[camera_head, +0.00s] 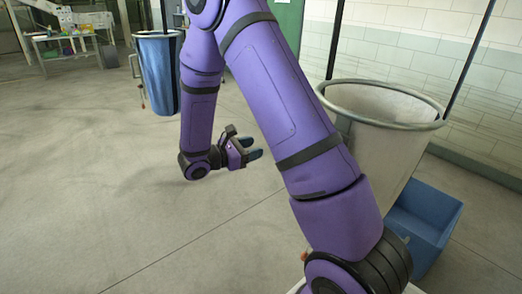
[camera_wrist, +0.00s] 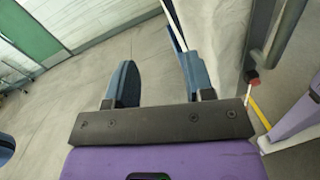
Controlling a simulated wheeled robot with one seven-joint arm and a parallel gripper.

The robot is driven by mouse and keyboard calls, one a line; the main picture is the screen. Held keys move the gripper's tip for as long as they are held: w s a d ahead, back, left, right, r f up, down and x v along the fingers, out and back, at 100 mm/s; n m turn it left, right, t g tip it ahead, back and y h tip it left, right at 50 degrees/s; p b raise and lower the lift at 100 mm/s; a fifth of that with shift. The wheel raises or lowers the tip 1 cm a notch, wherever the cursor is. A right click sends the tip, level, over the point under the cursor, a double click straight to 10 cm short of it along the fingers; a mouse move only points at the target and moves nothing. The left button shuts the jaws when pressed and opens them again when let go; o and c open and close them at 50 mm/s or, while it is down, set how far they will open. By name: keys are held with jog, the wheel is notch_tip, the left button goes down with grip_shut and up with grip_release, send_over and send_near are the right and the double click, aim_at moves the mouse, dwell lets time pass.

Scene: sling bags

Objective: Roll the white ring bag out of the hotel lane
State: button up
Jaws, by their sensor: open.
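The white ring bag (camera_head: 385,145) hangs open from a round grey ring at the right of the head view. My arm hides part of its left side. In the wrist view its pale cloth (camera_wrist: 222,35) fills the upper right. My gripper (camera_head: 256,152) is low, to the left of the bag in the head view, with its fingers pointing right. In the wrist view the gripper (camera_wrist: 157,62) is open, with nothing between its fingers. Its right finger overlaps the cloth's left edge in the picture; I cannot tell whether they touch.
A blue bag (camera_head: 159,75) on a stand is at the upper left. A blue bin (camera_head: 428,215) sits low beside the white bag. A cluttered table (camera_head: 65,42) stands far left. A tiled wall (camera_head: 400,50) is behind. The grey floor at left is clear.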

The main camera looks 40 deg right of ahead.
jog(key=a, duration=0.3)
jog(key=shift+w, duration=0.25)
jog(key=shift+a, duration=0.15)
dwell(0.5)
